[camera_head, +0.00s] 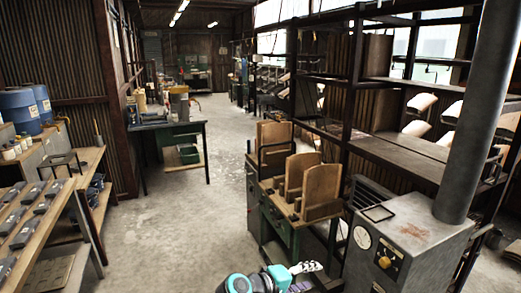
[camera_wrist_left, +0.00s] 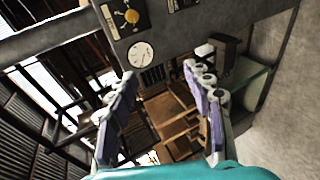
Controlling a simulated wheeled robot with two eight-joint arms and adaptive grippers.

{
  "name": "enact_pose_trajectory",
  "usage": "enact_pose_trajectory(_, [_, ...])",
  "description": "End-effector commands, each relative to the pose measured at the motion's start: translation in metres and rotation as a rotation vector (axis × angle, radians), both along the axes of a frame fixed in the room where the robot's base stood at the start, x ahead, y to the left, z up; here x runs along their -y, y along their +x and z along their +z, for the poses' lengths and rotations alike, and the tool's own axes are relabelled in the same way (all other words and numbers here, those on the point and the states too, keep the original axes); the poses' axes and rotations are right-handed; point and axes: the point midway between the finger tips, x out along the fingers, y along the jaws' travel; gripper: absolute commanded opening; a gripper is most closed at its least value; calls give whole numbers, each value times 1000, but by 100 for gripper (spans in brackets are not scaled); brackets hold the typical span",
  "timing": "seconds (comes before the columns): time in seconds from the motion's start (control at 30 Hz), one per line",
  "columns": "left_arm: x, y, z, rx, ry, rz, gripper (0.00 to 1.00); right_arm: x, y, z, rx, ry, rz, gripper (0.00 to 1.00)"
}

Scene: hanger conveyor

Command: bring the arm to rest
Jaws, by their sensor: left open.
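My left arm's teal wrist shows at the bottom edge of the head view, with my left gripper (camera_head: 306,268) just right of it, partly cut off. In the left wrist view my left gripper (camera_wrist_left: 160,74) has its two fingers wide apart, with nothing between them. It is in front of the grey machine cabinet (camera_head: 410,245), which has a dial and a yellow knob. The cabinet also shows in the left wrist view (camera_wrist_left: 165,40). My right gripper is in neither view.
A green bench (camera_head: 283,222) with upright wooden boards stands close beyond the left gripper. A grey pipe (camera_head: 480,110) rises from the cabinet. A wooden shelf table (camera_head: 45,215) with dark blocks is at the left. The concrete floor (camera_head: 180,225) between is clear.

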Motion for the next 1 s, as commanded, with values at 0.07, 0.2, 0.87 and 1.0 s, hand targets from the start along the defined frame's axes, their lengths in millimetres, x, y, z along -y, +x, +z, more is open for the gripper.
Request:
enact_pose_trajectory(0.07, [-39,-19,4,52,136,8,51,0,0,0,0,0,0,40])
enact_pose_trajectory(0.2, [-107,-56,0,127,391,8,51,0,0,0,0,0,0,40])
enact_pose_trajectory(0.87, [-316,-205,-50,173,1197,-64,51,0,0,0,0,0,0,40])
enact_pose_trajectory(1.0, [-316,-205,-50,173,1199,-65,51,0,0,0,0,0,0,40])
